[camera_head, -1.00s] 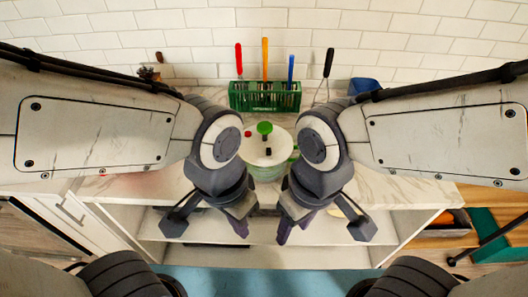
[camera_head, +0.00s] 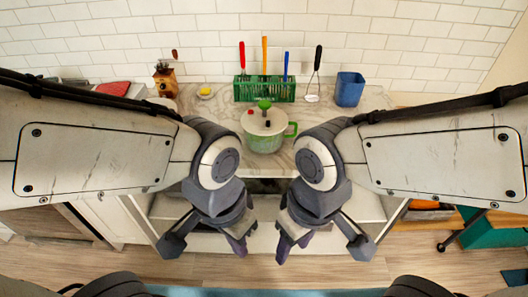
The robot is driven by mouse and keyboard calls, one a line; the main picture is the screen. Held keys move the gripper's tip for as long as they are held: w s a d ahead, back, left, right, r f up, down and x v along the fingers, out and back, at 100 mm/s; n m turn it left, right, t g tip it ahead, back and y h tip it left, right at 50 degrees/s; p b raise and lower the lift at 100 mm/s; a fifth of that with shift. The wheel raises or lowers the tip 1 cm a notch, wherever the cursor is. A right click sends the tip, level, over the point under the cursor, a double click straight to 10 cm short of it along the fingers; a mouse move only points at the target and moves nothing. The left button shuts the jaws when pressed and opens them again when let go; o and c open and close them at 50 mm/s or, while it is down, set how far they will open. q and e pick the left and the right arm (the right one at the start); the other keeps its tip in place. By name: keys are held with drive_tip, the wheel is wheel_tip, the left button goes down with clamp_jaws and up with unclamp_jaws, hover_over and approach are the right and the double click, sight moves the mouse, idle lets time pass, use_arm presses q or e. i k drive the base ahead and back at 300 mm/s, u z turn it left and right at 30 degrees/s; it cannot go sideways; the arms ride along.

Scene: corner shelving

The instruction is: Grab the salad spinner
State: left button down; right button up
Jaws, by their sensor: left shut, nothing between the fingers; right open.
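The salad spinner (camera_head: 264,133) stands upright on the marble counter (camera_head: 375,136). It has a pale green bowl with a green handle on its right, a whitish lid, a green knob on top and a small red button. My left gripper (camera_head: 211,246) is in front of the counter, below and left of the spinner, shut and empty. My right gripper (camera_head: 319,249) is in front of the counter, below and right of it, open and empty. Neither gripper touches the spinner.
A green rack (camera_head: 264,90) with several colored-handled utensils stands behind the spinner by the tiled wall. A blue container (camera_head: 349,90) is to its right. A wooden grinder (camera_head: 166,80) and a yellow item (camera_head: 206,92) are at left. Open shelves lie under the counter.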

sight(260, 139)
drive_tip(key=u, duration=0.05)
drive_tip(key=k, duration=0.5)
drive_tip(key=z, duration=0.8)
drive_tip(key=i, duration=1.45)
drive_tip(key=u, duration=0.85)
drive_tip(key=i, duration=0.5)
drive_tip(key=u, duration=0.5)
